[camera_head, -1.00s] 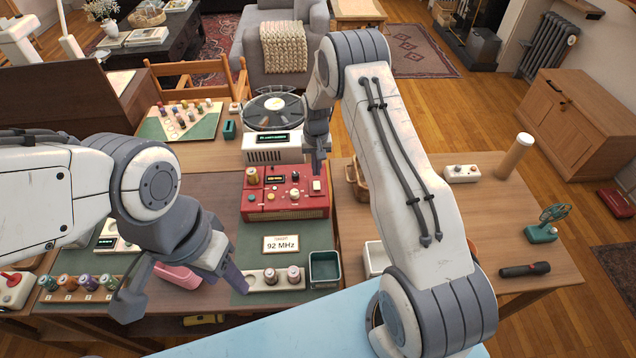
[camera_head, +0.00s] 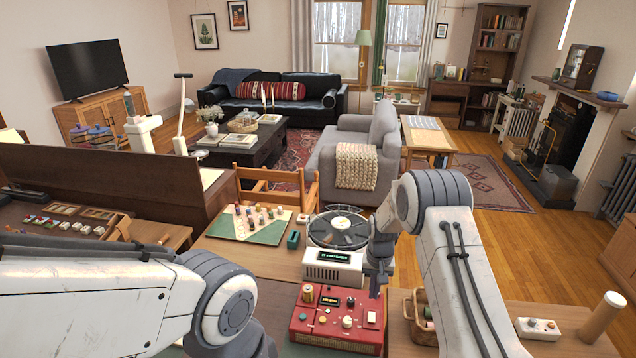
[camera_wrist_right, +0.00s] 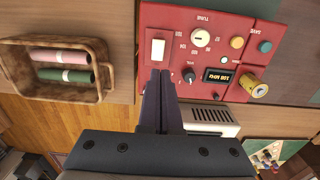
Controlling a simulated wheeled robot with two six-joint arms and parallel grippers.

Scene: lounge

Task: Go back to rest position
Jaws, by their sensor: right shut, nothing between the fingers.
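My right gripper (camera_head: 375,288) hangs in front of the right arm's links in the head view, over the far right part of the red radio panel (camera_head: 325,340). In the right wrist view the right gripper's fingers (camera_wrist_right: 159,78) are together with nothing between them. They point at the white switch (camera_wrist_right: 157,48) on the red panel (camera_wrist_right: 178,18); I cannot tell whether they touch it. My left arm comes in from the left in the head view, and its gripper is below the picture edge.
A white turntable unit (camera_head: 335,268) stands behind the red panel. A wicker basket (camera_head: 408,318) with rolls is at its right, also in the right wrist view (camera_wrist_right: 100,60). A game board (camera_head: 240,228) and a wooden chair (camera_head: 275,178) are further back.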

